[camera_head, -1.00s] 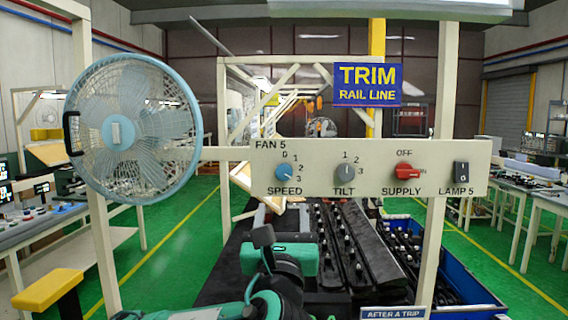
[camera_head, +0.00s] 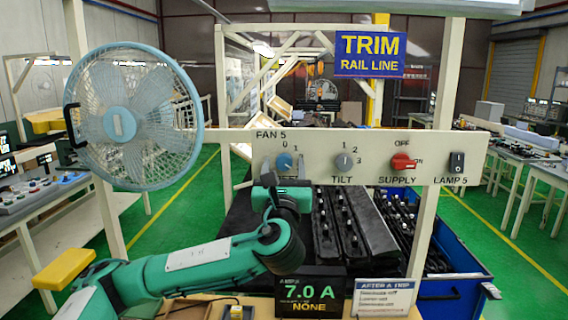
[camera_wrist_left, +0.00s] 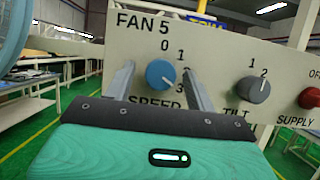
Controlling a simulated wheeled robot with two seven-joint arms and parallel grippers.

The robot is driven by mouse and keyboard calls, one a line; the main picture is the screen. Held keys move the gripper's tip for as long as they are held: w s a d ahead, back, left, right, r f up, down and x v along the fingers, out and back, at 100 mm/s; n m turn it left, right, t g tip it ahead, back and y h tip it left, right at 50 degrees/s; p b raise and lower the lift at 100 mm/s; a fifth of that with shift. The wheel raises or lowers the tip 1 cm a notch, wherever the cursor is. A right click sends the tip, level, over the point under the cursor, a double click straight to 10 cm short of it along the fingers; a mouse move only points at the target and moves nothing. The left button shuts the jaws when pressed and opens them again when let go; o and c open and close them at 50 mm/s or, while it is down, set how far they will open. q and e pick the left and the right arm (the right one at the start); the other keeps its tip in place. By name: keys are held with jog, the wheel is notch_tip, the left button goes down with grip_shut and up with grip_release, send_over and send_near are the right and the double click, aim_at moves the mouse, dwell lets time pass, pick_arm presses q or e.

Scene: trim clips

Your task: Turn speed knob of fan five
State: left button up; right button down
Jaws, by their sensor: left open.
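The blue speed knob (camera_head: 284,161) of fan five is on the cream panel (camera_head: 375,148), above the SPEED label. It also shows in the left wrist view (camera_wrist_left: 159,73), where its white mark points to the lower right, toward the 3. My left gripper (camera_head: 284,164) is open in front of the panel. In the left wrist view its two fingers (camera_wrist_left: 158,85) stand on either side of the knob, with visible gaps. Its body hides part of the SPEED label in the head view. The blue-rimmed fan (camera_head: 135,117) stands at the left. My right gripper is not in view.
On the same panel, the grey tilt knob (camera_head: 344,161), red supply knob (camera_head: 403,162) and lamp switch (camera_head: 457,162) are to the right. A display (camera_head: 309,296) reads 7.0 A and NONE. A sign (camera_head: 387,297) stands beside it.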

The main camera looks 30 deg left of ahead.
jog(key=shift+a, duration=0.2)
pick_arm(q)
jog(key=shift+c, duration=0.7)
jog(key=c, duration=0.9)
jog(key=shift+o, duration=0.2)
jog(key=shift+w+d+f+n+g+y+b, duration=0.1)
jog(key=shift+f+n+g+y+b, duration=0.15)
jog(key=shift+n+b, duration=0.6)
jog(key=shift+n+g+y+b, duration=0.45)
jog(key=shift+n, duration=0.7)
jog(key=n+g+y+b, duration=0.1)
jog(key=n, duration=0.1)
jog(key=n+g, duration=0.1)
jog(key=n, duration=0.2)
jog(key=shift+w+d+r+y+b, duration=0.1)
jog(key=shift+d+r+y+b, duration=0.05)
jog(key=shift+y+b, duration=0.25)
jog(key=shift+r+n+g, duration=0.1)
jog(key=shift+n+g, duration=0.4)
jog(key=shift+n, duration=0.5)
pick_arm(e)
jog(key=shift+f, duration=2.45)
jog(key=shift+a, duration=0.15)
